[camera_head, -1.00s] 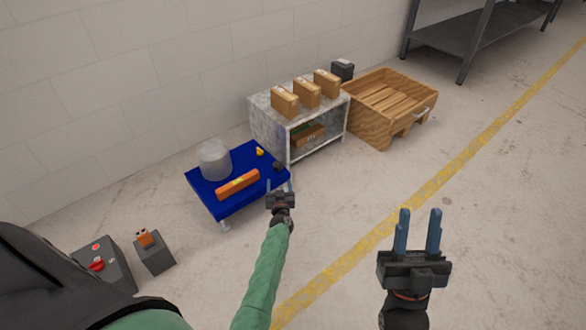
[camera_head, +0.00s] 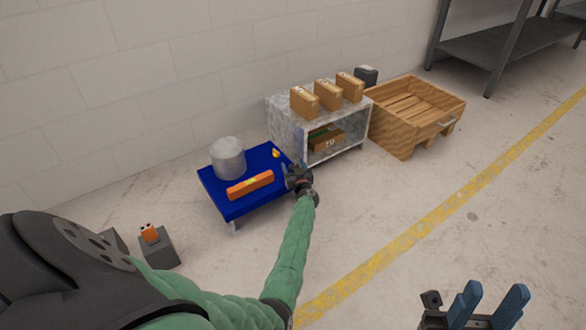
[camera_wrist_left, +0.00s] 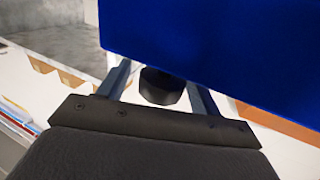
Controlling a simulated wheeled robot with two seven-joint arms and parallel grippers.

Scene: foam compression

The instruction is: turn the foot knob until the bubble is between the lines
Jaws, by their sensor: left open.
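An orange spirit level (camera_head: 250,185) lies on the blue table (camera_head: 233,208); its bubble is too small to read. My left gripper (camera_head: 292,176) is at the table's right edge. In the left wrist view, the dark foot knob (camera_wrist_left: 160,86) sits below the blue tabletop (camera_wrist_left: 215,45), between the two open fingers of my left gripper (camera_wrist_left: 162,88). I cannot tell whether the fingers touch it. My right gripper (camera_head: 492,305) is open and empty at the lower right, over the floor.
A grey cylinder (camera_head: 228,158) and a small yellow thing (camera_head: 276,153) stand on the table. A shelf unit (camera_head: 287,128) with several boxes and a wooden crate (camera_head: 405,133) are to the right. A grey box (camera_head: 158,250) stands on the floor at left.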

